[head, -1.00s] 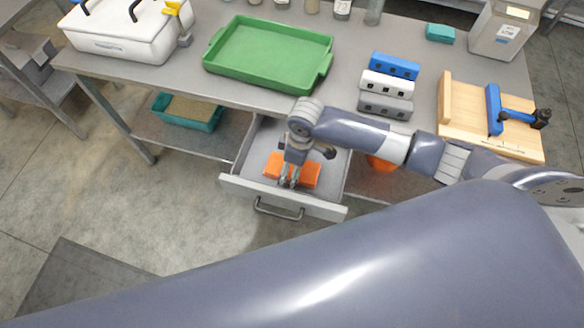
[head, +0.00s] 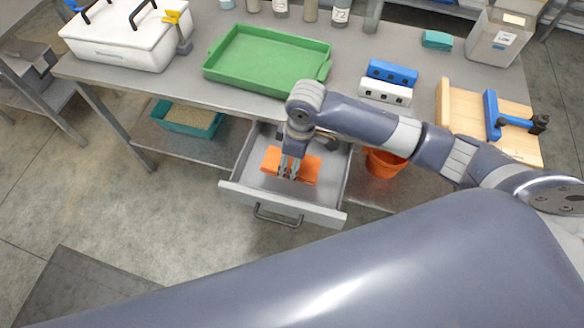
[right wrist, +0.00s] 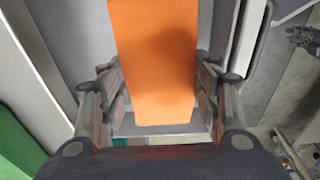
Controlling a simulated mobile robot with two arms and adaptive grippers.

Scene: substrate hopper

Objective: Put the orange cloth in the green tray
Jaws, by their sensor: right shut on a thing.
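The orange cloth (head: 309,168) is a folded block at the open drawer (head: 232,190) under the table. My right gripper (head: 288,176) points down over its middle and is shut on it. In the right wrist view the cloth (right wrist: 155,60) runs between the two fingers (right wrist: 160,100). I cannot tell whether the cloth touches the drawer floor. The green tray (head: 262,62) is empty on the table, behind and left of the drawer. A dark gripper-like shape (right wrist: 303,36), perhaps my left gripper, shows small at the right edge of the wrist view; its jaws are unclear.
A white cooler (head: 125,45) stands left of the tray. Blue (head: 392,72) and white (head: 385,90) blocks and a wooden board (head: 470,110) lie to the right. Several bottles (head: 311,10) line the back. An orange bucket (head: 383,163) stands right of the drawer.

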